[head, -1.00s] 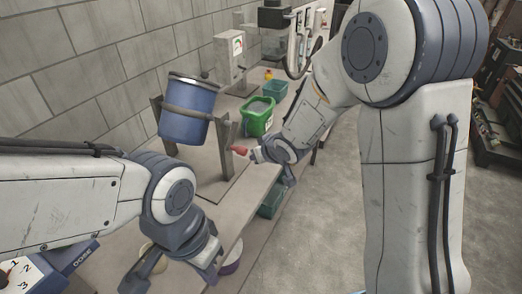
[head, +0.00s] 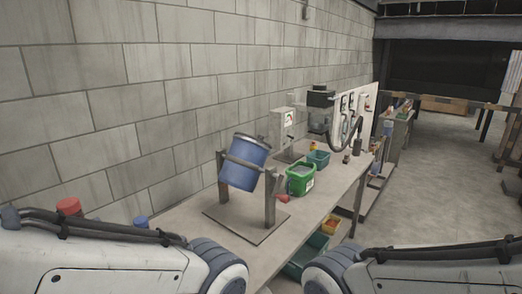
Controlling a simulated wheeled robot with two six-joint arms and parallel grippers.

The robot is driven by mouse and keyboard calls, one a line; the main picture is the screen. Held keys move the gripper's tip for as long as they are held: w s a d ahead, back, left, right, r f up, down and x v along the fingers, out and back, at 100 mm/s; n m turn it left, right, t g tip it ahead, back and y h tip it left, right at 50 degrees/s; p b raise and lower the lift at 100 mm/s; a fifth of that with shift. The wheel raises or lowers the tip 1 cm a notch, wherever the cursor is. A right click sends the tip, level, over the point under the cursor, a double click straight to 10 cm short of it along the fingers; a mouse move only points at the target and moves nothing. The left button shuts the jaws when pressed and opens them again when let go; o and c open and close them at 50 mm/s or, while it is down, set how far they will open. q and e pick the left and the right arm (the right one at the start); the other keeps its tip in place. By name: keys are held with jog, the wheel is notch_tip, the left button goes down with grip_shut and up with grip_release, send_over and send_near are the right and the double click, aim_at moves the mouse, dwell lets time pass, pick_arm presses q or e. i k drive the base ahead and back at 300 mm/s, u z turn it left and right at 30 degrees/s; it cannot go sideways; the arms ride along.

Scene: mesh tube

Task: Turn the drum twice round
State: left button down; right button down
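The blue drum (head: 243,168) hangs in a dark frame between two posts on a flat base plate (head: 246,221) on the bench. It is tilted, its top leaning to the right and its lid end up. A red knob (head: 283,198) shows low beside the right post (head: 270,200); how it joins the drum is too small to tell. My two arms cross the bottom of the head view, left and right. Both grippers are below the picture, so their fingers and anything in them are hidden.
The bench (head: 310,205) runs along a block wall. A green bin (head: 300,180), a teal bin (head: 318,159) and a gauge box (head: 284,127) stand beyond the drum. Red (head: 69,206) and blue (head: 141,221) tops show at left. Open floor lies right.

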aim_at(243, 168)
jog(key=u, duration=0.1)
jog(key=k, duration=0.45)
jog(key=z, duration=1.05)
jog(key=i, duration=1.35)
jog(key=u, duration=0.8)
jog(key=i, duration=0.65)
jog(key=u, duration=0.75)
